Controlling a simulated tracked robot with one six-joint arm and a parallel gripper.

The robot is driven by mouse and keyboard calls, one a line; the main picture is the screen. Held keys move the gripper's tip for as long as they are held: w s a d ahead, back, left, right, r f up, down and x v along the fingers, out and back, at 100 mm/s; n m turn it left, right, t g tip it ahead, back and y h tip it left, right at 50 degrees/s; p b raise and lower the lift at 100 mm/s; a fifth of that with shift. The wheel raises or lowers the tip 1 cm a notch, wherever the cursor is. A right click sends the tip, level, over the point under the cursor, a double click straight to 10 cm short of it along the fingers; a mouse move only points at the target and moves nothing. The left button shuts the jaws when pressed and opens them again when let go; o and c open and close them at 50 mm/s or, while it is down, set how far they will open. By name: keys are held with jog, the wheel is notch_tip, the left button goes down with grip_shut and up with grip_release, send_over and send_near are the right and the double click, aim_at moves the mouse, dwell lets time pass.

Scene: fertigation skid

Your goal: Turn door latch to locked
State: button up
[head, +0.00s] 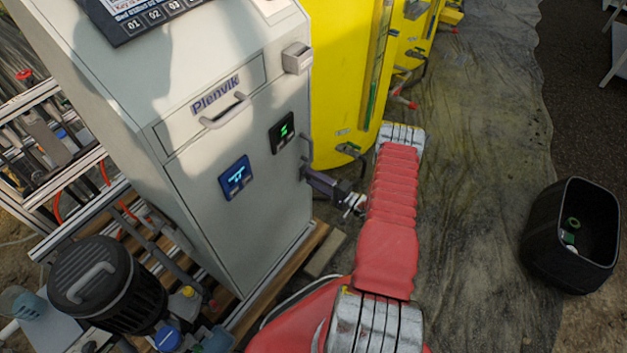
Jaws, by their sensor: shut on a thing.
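The pale grey Plenvik cabinet (226,200) stands left of centre in the head view. Its door latch (307,150) is a slim grey handle at the right edge of the front, only partly visible. My gripper (308,174) reaches in from the right at the end of my red-sleeved arm. Its dark jaws are shut on the lower part of the latch, and they hide that part. The latch's exact angle and any lock marking are too small to tell.
A blue-lit display (235,178) and a green-lit display (282,132) sit on the cabinet front, below a drawer handle (225,111). Yellow tanks (345,75) stand behind. A black bin (545,240) is at right. A dark lidded canister (105,285) is at lower left.

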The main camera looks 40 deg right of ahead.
jog(key=shift+s+a+f, duration=0.15)
jog(key=shift+a+f, duration=0.1)
jog(key=shift+a, duration=0.05)
jog(key=o, duration=0.8)
jog(key=shift+o, duration=1.3)
jog(key=shift+d+r, duration=0.1)
jog(key=shift+d, duration=0.05)
jog(key=shift+d, duration=0.1)
jog(key=v, duration=1.3)
jog(key=shift+s, duration=0.25)
jog(key=shift+d, duration=0.1)
